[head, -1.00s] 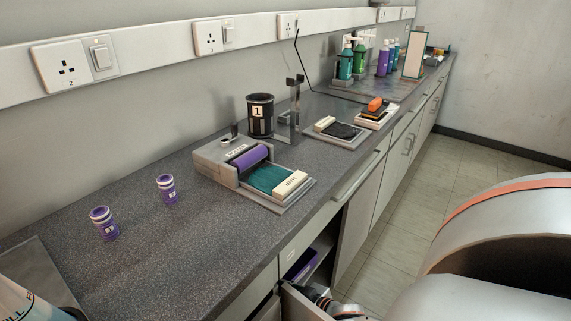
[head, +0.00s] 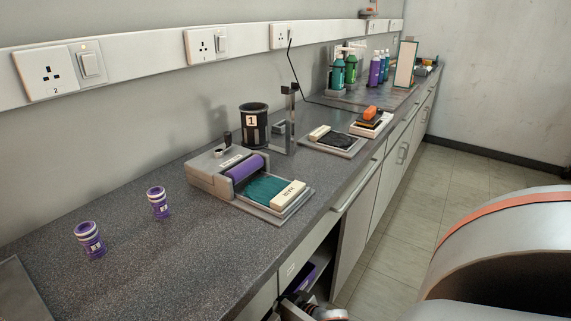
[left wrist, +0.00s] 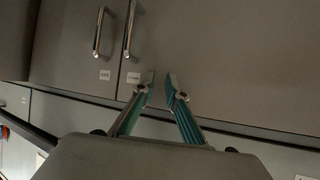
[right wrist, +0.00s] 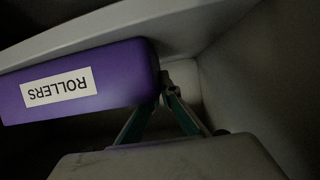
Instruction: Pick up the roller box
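The roller box is purple with a white label reading ROLLERS, upside down in the right wrist view (right wrist: 120,72). In the head view part of it (head: 312,272) shows inside the opened storage space under the counter. My right gripper (right wrist: 163,82) is at the box's rounded right end in the right wrist view. One finger passes behind the box and its tip is hidden, so I cannot tell whether it grips. My left gripper (left wrist: 160,80) is empty, its fingertips apart, in front of grey cupboard doors (left wrist: 200,45).
The counter holds a printing tray with a purple roller (head: 245,172), two purple jars (head: 89,240), a black pot (head: 255,125) and several bottles (head: 375,68). A pale wall or panel (right wrist: 215,85) is close to my right gripper. The floor beside the counter is clear.

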